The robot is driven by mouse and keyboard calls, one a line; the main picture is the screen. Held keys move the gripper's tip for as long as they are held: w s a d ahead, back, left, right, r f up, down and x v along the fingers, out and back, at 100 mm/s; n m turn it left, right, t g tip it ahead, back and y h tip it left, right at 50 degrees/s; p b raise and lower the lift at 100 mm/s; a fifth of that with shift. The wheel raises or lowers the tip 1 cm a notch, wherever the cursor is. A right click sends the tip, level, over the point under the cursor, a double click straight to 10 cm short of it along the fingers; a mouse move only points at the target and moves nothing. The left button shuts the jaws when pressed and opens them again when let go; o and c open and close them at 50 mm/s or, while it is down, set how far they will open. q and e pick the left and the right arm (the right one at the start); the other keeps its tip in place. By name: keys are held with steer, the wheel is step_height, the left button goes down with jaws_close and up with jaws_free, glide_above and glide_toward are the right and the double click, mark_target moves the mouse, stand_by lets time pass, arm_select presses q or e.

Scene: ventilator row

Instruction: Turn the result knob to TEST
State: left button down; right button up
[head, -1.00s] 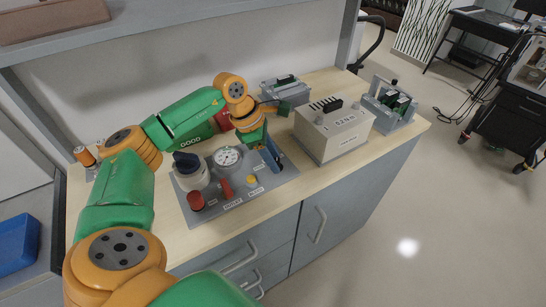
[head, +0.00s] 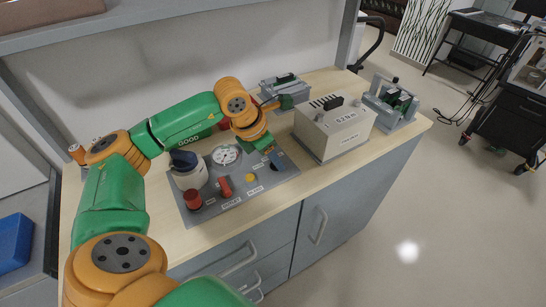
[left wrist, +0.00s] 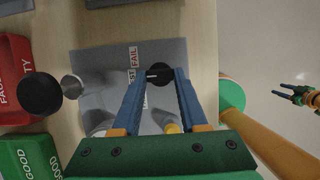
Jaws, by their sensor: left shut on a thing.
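The result knob (left wrist: 160,74) is a round black knob on the grey panel (left wrist: 92,58). In the left wrist view its white pointer line aims left toward the label (left wrist: 132,68), which reads FAIL and, partly hidden, EST. My left gripper (left wrist: 157,78) has its two blue fingers around the knob and is shut on it. In the head view my left gripper (head: 276,162) is low over the panel's right end and hides the knob. My right gripper (left wrist: 280,97) is small at the right edge of the left wrist view, empty, with its fingers apart.
The panel also carries a round gauge (head: 225,155), a dark-topped white canister (head: 188,176), a red knob (head: 193,199), a red lever (head: 225,186) and a yellow button (head: 250,177). A beige box (head: 333,128) stands close to the right. Red (left wrist: 14,75) and green (left wrist: 30,152) bins stand behind.

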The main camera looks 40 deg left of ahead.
stand_by(0.4)
arm_select(q)
steer(key=shift+c, duration=2.2)
jaws_free()
steer(key=shift+r, duration=0.15)
steer(key=v, duration=0.7)
steer(key=shift+b, duration=0.35)
